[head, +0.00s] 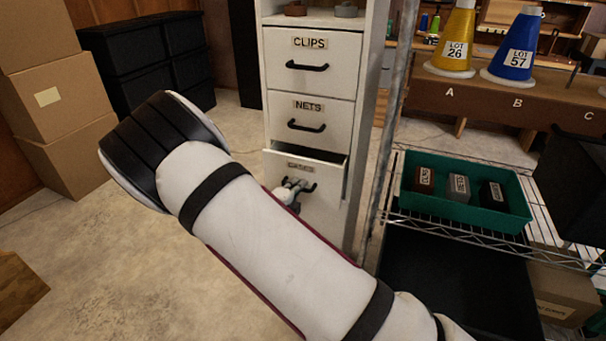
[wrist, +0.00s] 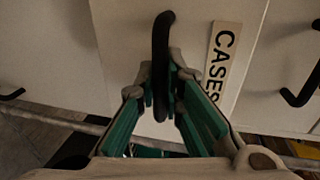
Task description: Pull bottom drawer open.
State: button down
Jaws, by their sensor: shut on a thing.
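A white cabinet stands at centre in the head view. Its drawer labelled CASES (head: 330,201) stands a little open, with a dark gap along its top edge. My gripper (head: 298,186) is at that drawer's black handle. In the wrist view my gripper (wrist: 162,88) has its green-padded fingers on both sides of the black handle (wrist: 162,42) and is shut on it. The CASES label (wrist: 222,65) is beside the fingers. My arm hides the cabinet's lower part in the head view.
Closed drawers labelled CLIPS (head: 310,75) and NETS (head: 308,130) are above. A wire shelf (head: 440,224) with a green tray (head: 460,215) stands close at right. Cardboard boxes (head: 60,105) and black bins (head: 150,60) are at left.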

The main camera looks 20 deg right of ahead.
jog(key=f+p+v, duration=0.1)
jog(key=p+v, duration=0.2)
jog(key=v, duration=0.4)
jog(key=f+p+v, duration=0.2)
jog(key=v, duration=0.6)
jog(key=shift+s+a+p, duration=0.15)
jog(key=shift+s+p, duration=0.25)
jog(key=shift+f, duration=0.1)
jog(key=c, duration=2)
grip_release()
jog(key=shift+o, duration=0.2)
jog(key=shift+a, duration=0.1)
jog(key=v, duration=1.1)
jog(key=shift+s+a, duration=0.2)
jog(key=shift+s, duration=0.15)
